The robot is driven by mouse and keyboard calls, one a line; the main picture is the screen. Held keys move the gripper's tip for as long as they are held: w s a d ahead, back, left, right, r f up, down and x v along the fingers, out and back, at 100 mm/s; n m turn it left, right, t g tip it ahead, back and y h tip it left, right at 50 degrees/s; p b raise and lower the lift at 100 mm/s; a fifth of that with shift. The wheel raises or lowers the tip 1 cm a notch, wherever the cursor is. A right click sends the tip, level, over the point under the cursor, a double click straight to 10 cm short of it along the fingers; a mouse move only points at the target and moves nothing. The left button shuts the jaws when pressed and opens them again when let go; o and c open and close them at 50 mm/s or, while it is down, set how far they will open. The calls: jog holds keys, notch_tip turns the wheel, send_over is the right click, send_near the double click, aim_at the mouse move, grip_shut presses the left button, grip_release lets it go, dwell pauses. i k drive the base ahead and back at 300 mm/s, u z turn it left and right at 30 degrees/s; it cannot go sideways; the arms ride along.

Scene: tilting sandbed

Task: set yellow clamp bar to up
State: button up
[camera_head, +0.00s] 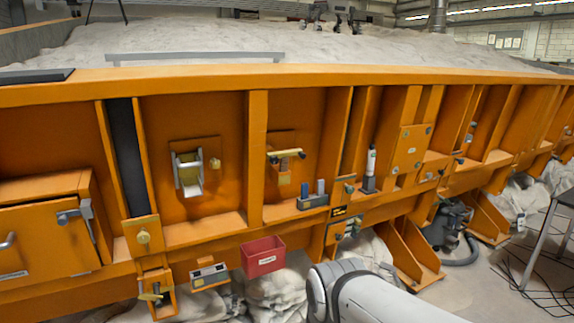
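Another small yellowish lever (153,296) is low on the wall at the left. My white-grey arm link shows at the bottom centre, apart from the wall. My gripper is not in view.
A red bin (263,256) hangs low on the wall below the bar. An orange cabinet (45,240) juts out left. A table (556,215) stands right.

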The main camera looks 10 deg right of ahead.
aim_at(293, 152)
jog(key=z, duration=0.2)
jog(key=k, duration=0.65)
jog(key=u, duration=0.5)
jog(key=i, duration=1.95)
jog(key=z, duration=0.5)
